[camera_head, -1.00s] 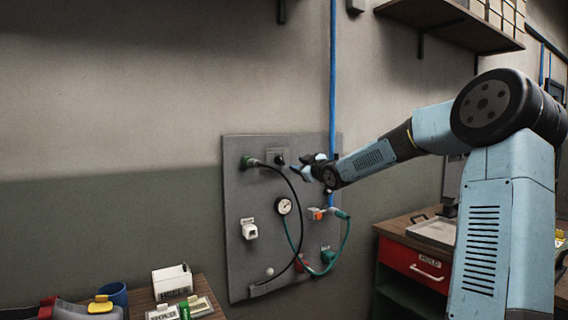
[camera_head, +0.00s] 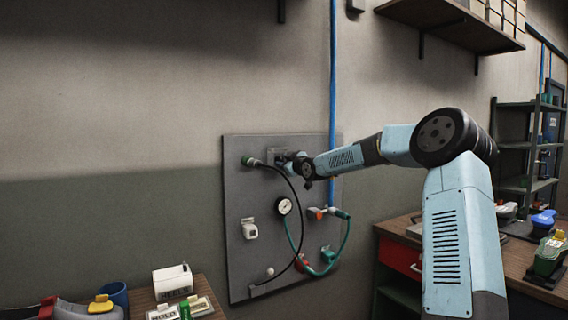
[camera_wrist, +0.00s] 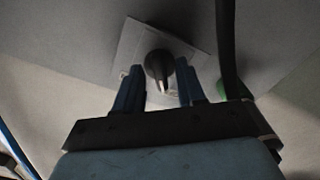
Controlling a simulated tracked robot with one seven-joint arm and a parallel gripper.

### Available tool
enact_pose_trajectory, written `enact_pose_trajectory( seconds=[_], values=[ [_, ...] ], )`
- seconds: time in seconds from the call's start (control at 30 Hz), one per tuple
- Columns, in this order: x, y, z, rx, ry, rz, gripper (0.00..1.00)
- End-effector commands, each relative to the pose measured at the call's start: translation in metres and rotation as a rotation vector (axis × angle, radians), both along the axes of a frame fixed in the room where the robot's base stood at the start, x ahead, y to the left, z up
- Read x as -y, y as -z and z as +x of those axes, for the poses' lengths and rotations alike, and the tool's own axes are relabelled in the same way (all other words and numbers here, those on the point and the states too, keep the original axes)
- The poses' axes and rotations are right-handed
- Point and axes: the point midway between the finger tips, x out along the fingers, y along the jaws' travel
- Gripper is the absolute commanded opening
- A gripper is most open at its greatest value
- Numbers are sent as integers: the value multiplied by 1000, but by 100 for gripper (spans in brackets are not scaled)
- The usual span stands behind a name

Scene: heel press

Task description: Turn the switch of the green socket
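The switch is a dark round knob (camera_wrist: 158,64) with a pale pointer mark, on a square grey plate (camera_wrist: 130,40). In the head view the plate (camera_head: 272,152) shows only in part, with my gripper (camera_head: 284,160) in front of it. In the wrist view my gripper (camera_wrist: 159,70) is open, one blue finger on each side of the knob, with visible gaps. The green socket (camera_head: 248,161) is just left of the switch, with a black hose plugged in. Its green part (camera_wrist: 233,88) also shows at the right in the wrist view.
The grey wall panel (camera_head: 236,210) also carries a gauge (camera_head: 284,206), a white fitting (camera_head: 249,229), an orange-and-white valve (camera_head: 318,213) and a lower green fitting (camera_head: 328,255). The black hose (camera_head: 297,205) loops down the panel. A blue pipe (camera_head: 333,80) runs vertically behind my arm.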

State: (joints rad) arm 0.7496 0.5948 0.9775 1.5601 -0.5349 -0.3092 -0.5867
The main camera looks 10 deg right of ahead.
Motion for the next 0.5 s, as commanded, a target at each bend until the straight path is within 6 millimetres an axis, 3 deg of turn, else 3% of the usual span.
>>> enact_pose_trajectory(
  seconds=[0.37, 0.5],
  values=[
    [-2, 0, 5, 0, 0, 0, 39],
    [-2, 0, 5, 0, 0, 0, 29]
  ],
)
